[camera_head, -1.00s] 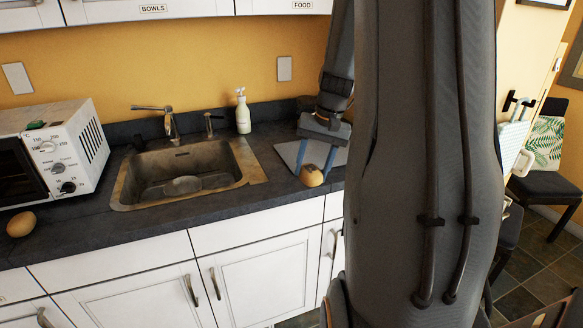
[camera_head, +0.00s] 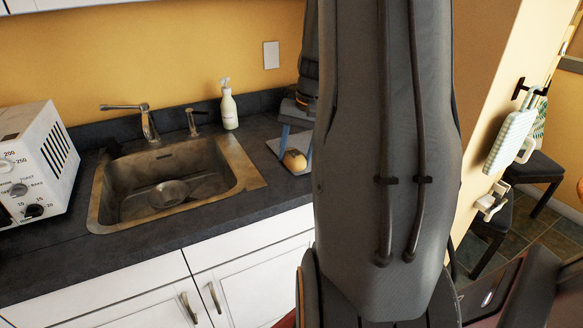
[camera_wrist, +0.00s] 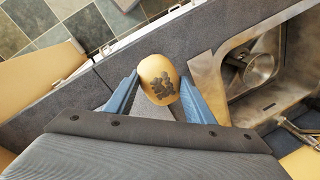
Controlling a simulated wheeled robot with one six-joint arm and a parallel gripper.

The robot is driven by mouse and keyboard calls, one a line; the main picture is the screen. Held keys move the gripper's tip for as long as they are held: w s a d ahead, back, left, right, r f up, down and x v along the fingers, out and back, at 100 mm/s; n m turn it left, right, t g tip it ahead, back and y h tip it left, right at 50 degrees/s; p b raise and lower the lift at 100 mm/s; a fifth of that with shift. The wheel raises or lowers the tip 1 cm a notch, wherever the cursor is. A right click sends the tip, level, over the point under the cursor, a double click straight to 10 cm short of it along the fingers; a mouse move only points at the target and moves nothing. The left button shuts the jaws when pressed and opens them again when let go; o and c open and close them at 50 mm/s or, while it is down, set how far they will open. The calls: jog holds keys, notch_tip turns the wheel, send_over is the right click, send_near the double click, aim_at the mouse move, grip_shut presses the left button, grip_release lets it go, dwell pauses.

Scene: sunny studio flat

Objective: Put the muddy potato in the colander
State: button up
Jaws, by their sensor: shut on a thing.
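The muddy potato (camera_wrist: 158,80) is tan with a dark mud patch, and sits between the two blue fingers of my gripper (camera_wrist: 157,88) in the wrist view. My gripper is shut on it. In the head view the potato (camera_head: 294,160) is held over the counter right of the sink, by a light grey board; I cannot tell its height. A round metal bowl-like thing (camera_head: 170,193), apparently the colander, is in the sink. It also shows in the wrist view (camera_wrist: 262,68). My arm hides the counter's right part in the head view.
The sink (camera_head: 243,165) has a raised rim, with a tap (camera_head: 148,122) behind it. A white toaster oven (camera_head: 35,165) stands on the left.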

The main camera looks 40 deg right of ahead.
notch_tip(320, 180, down, 2)
jog(key=shift+s+d+f, duration=0.1)
jog(key=shift+d, duration=0.05)
jog(key=shift+f+p, duration=0.7)
jog(key=shift+f, duration=1.4)
jog(key=shift+f, duration=0.1)
jog(key=o, duration=1.1)
jog(key=shift+o, duration=0.2)
